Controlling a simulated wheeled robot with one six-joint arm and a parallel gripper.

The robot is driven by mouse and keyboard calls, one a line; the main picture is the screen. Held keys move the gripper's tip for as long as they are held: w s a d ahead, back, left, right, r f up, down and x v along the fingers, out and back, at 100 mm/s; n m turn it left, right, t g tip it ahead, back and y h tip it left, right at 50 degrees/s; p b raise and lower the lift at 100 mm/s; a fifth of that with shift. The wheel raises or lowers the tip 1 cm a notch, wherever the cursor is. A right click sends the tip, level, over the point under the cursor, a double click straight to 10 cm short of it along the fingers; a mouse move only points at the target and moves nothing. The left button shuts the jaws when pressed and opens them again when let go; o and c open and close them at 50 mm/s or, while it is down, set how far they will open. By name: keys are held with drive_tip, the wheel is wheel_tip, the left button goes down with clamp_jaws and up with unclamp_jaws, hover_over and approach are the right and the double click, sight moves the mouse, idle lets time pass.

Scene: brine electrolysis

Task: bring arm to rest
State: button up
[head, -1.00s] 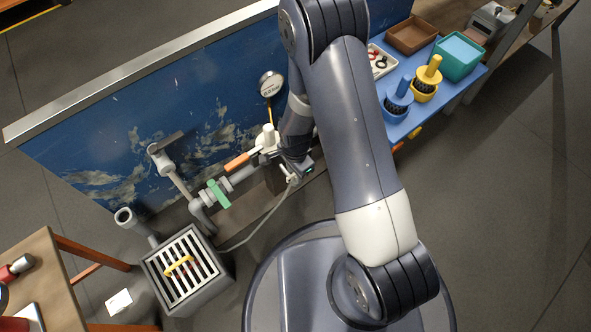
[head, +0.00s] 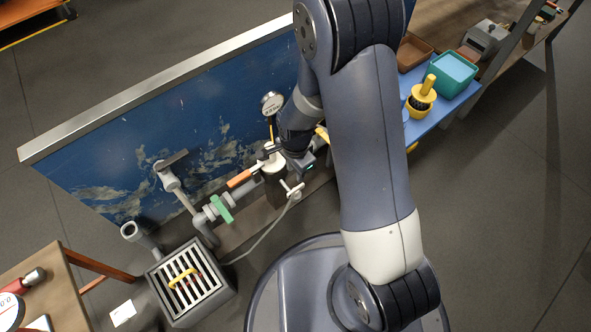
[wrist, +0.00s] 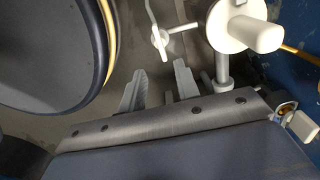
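My arm reaches across the middle of the head view, bent down toward the pipework in front of the blue panel (head: 110,150). My gripper (wrist: 158,78) shows in the wrist view with its two grey fingers apart and nothing between them. Beyond the fingers are a small white T-shaped handle (wrist: 160,40) and a round white fitting (wrist: 232,30) on a pipe, to the right. In the head view the wrist is beside the white handle (head: 292,190) and an orange-handled valve (head: 240,179); the fingertips are not clear there.
A gauge (head: 272,103) stands by the panel near my wrist. A green valve handle (head: 221,208) and a slotted drain box (head: 215,297) lie left. A blue bench top (head: 447,107) at right holds a teal bin (head: 455,75) and a yellow brush (head: 422,95). Floor at right is clear.

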sight(295, 189)
wheel_tip(295, 189, down, 11)
drive_tip(key=b, duration=0.4)
idle(0.4)
